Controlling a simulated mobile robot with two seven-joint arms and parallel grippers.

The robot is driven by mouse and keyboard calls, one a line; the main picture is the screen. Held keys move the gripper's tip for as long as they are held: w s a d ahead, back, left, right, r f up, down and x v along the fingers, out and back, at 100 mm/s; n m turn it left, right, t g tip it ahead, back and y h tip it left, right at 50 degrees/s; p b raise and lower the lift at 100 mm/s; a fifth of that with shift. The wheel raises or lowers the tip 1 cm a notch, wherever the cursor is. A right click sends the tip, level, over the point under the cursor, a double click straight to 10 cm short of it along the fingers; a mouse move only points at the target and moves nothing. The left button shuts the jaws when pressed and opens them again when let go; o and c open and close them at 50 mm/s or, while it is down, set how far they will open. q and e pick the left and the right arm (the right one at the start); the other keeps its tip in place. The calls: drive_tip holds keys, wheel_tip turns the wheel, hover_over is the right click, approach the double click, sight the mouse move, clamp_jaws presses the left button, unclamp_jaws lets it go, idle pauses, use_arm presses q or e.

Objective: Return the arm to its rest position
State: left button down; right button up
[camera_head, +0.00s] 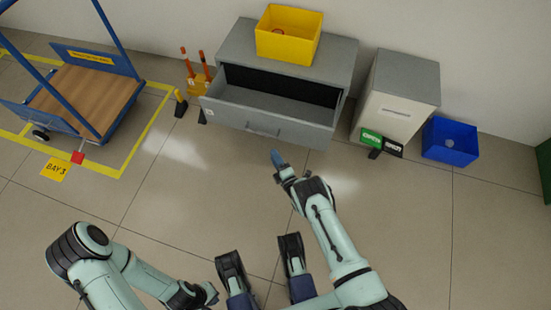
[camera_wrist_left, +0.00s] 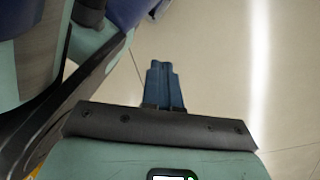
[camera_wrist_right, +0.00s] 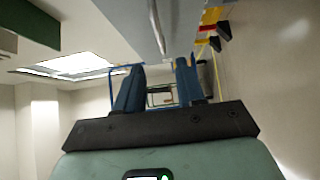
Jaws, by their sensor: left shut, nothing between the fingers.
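My left gripper (camera_head: 208,293) is low in the head view, beside my own base. In the left wrist view its blue fingers (camera_wrist_left: 164,84) are together with nothing between them. My right gripper (camera_head: 277,158) is stretched forward, just in front of the open drawer (camera_head: 262,130) of the grey cabinet. In the right wrist view its fingers (camera_wrist_right: 158,88) stand apart, with nothing seen held between them. In that view a grey surface, which looks like the drawer, is close above the fingertips.
A yellow bin (camera_head: 288,45) stands on the cabinet (camera_head: 340,58). A grey box unit (camera_head: 400,90) with green and black labels and a blue bin (camera_head: 450,140) are to the right. A blue cart (camera_head: 85,95) stands inside yellow floor lines at left. The middle floor is clear.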

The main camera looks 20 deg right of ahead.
idle(0.3)
